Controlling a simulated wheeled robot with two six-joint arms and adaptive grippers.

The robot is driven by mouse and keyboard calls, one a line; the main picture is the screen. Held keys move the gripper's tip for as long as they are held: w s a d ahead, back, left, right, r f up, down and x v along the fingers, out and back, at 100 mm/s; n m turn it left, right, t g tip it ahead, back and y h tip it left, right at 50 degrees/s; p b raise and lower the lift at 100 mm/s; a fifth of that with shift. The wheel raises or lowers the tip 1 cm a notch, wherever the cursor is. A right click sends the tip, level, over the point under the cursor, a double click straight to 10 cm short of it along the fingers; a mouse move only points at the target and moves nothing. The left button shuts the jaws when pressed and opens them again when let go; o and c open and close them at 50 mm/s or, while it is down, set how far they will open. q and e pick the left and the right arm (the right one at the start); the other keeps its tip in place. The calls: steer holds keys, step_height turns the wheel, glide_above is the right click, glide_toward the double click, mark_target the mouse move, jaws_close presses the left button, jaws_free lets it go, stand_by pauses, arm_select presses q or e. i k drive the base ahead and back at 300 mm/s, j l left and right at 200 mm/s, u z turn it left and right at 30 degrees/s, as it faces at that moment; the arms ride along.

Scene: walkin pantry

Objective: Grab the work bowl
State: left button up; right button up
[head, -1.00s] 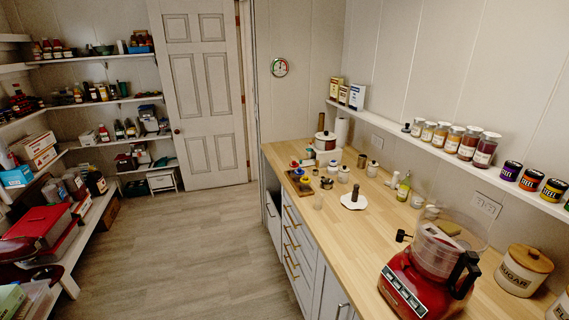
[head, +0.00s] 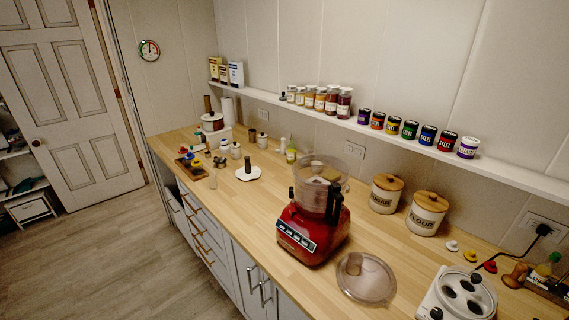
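The work bowl (head: 318,187) is a clear, see-through bowl with a dark handle. It sits on top of the red food processor base (head: 312,236) on the wooden counter. A round clear lid (head: 366,278) lies flat on the counter, to the right of and in front of the base. Neither of my grippers shows in the head view, so nothing of mine is seen touching the bowl.
The wooden counter (head: 240,212) runs along the wall. Sugar (head: 385,194) and flour (head: 426,215) canisters stand right of the processor. A white appliance (head: 460,298) is at the lower right. A wall shelf (head: 400,139) with jars and tins hangs above. Floor at left is clear.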

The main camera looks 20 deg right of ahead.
mark_target(322, 190)
steer(key=z, duration=0.4)
steer(key=i+j+z, duration=0.1)
steer(key=z, duration=0.3)
steer(key=j+z, duration=0.1)
steer(key=z, duration=0.3)
steer(key=i+j+z, duration=0.1)
steer(key=z, duration=0.25)
steer(key=i+j+z, duration=0.1)
steer(key=j+z, duration=0.2)
steer(key=j, duration=0.4)
steer(key=j+z, duration=0.3)
steer(key=j, duration=0.4)
steer(key=j+z, duration=0.3)
steer(key=j, duration=0.4)
steer(key=k+j+z, duration=0.15)
steer(key=j+z, duration=0.15)
steer(key=j, duration=0.35)
